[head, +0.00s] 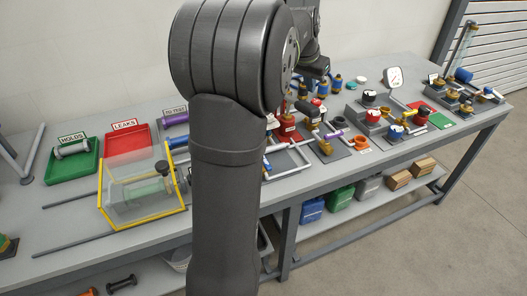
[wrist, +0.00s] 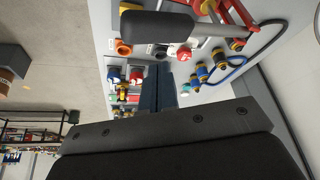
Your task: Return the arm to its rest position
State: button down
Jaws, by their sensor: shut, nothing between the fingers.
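My arm (head: 226,150) rises through the middle of the head view and bends at a large dark joint near the top. Its far end reaches over the bench behind that joint. My gripper (head: 318,70) is small and dark there, partly hidden by my own links. In the wrist view my gripper (wrist: 166,72) shows as dark fingers close together, pointing at the bench, with nothing between them. It appears above the bench top, apart from the fittings below.
The bench (head: 75,208) carries a green tray (head: 70,168), a red tray (head: 127,141), a yellow-edged clear guard (head: 142,190), several valves and a round gauge (head: 393,77). Bins stand on the shelf below. Open floor (head: 440,235) lies at right.

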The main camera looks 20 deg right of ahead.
jog(key=shift+r, duration=1.05)
jog(key=shift+f, duration=0.1)
jog(key=shift+f, duration=2.85)
